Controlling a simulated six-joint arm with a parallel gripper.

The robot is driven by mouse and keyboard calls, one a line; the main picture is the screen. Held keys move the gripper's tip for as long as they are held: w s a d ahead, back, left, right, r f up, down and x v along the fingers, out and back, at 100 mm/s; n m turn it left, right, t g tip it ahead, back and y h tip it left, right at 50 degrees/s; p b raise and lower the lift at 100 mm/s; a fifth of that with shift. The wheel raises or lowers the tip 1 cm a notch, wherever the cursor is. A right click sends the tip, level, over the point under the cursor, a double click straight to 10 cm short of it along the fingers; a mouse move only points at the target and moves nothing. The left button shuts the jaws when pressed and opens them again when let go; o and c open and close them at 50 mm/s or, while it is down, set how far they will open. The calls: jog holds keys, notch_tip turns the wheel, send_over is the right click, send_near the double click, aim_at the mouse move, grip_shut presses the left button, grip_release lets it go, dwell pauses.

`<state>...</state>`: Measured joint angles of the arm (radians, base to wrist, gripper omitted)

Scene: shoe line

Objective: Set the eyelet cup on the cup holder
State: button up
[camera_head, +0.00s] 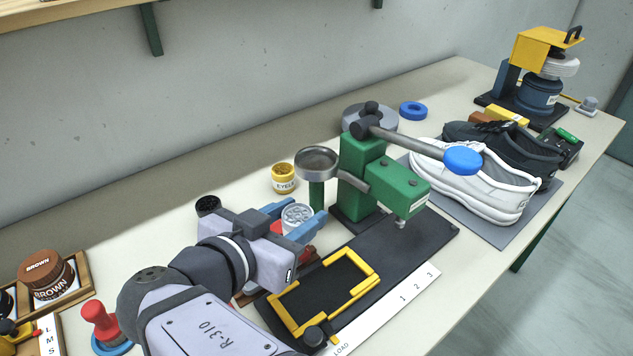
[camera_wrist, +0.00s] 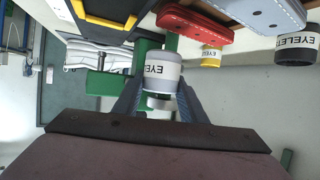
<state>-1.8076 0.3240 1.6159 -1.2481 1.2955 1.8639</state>
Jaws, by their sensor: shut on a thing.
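The held eyelet cup (camera_head: 297,213) is white, with small silvery eyelets inside its open top. My gripper (camera_head: 304,211) is shut on it, with a blue finger on each side. In the wrist view the cup (camera_wrist: 160,72) shows part of its eyelet label between the fingertips. The cup holder (camera_head: 317,158) is a round grey metal dish on a green post, beside the green press. It looks empty. The cup is in front of and slightly left of the holder, apart from it in the picture. The cup's base is hidden in the head view.
A yellow eyelet cup (camera_head: 283,180) and a black cup (camera_head: 208,205) stand on the table behind my gripper. The green press (camera_head: 362,175) stands right of the holder, its lever with a blue knob (camera_head: 462,160) reaching right. A yellow frame (camera_head: 325,290) lies in front.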

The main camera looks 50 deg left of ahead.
jog(key=shift+r, duration=0.1)
jog(key=a+r+n+y+p, duration=0.15)
jog(key=a+r+p, duration=0.25)
jog(key=r+p, duration=0.85)
jog(key=w+a+r+m+h+p, duration=0.1)
jog(key=w+p, duration=0.6)
jog(key=p, duration=1)
jog(key=shift+w+r, duration=0.25)
jog(key=shift+r, duration=0.5)
jog(key=shift+f+m, duration=0.1)
jog(key=shift+m, duration=0.15)
jog(key=shift+f, duration=2.85)
jog(key=shift+b, duration=2.25)
jog(key=shift+f+b, duration=0.5)
jog(key=shift+b, duration=0.35)
